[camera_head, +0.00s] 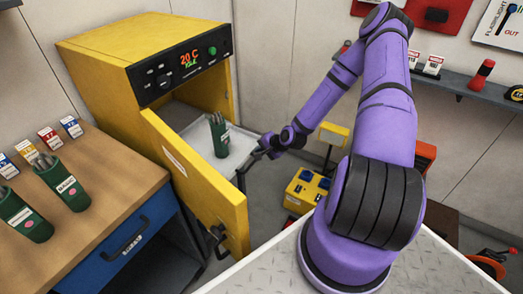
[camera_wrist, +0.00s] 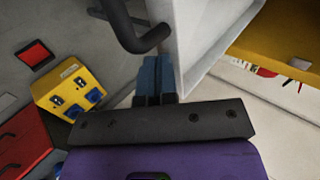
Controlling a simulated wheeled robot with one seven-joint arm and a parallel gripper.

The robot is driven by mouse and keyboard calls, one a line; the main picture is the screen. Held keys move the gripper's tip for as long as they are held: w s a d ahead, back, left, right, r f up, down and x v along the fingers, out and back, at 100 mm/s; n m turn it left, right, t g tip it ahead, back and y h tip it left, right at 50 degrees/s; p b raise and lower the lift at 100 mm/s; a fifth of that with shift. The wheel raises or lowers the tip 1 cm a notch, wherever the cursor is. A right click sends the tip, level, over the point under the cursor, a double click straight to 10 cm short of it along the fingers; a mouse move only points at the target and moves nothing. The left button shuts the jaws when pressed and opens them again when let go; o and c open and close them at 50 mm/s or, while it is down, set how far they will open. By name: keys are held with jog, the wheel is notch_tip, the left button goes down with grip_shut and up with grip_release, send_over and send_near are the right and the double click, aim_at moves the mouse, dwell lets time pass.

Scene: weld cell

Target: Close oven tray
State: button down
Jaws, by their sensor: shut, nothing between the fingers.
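The yellow oven (camera_head: 160,60) stands at the left back with its tray (camera_head: 238,143) pulled out. The tray has a pale inside and a tall yellow front (camera_head: 195,175) with a dark handle (camera_head: 217,238). A green canister of rods (camera_head: 219,135) stands upright in the tray. My gripper (camera_head: 242,180) is at the right side of the tray, near its front. In the wrist view my blue fingers (camera_wrist: 154,68) are shut and empty, close beside a pale wall and a black bent bar (camera_wrist: 138,28). I cannot tell whether they touch.
A wooden bench (camera_head: 95,195) with green rod canisters (camera_head: 62,185) stands left of the tray. A yellow box with blue sockets (camera_head: 307,188) is on the floor to the right; it also shows in the wrist view (camera_wrist: 75,88). A shelf (camera_head: 460,85) runs along the right wall.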

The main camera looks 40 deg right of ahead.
aim_at(204, 129)
jog(key=shift+w, duration=0.1)
jog(key=w+a, duration=0.3)
jog(key=w, duration=0.5)
jog(key=w+a, duration=0.3)
jog(key=w, duration=0.5)
jog(key=w+a, duration=0.4)
jog(key=w, duration=0.4)
jog(key=shift+w+a, duration=0.1)
jog(key=shift+w, duration=0.25)
jog(key=shift+w+a+r, duration=0.1)
jog(key=shift+w+r, duration=0.05)
jog(key=shift+w, duration=0.15)
jog(key=shift+w+a+r, duration=0.1)
jog(key=shift+w, duration=0.05)
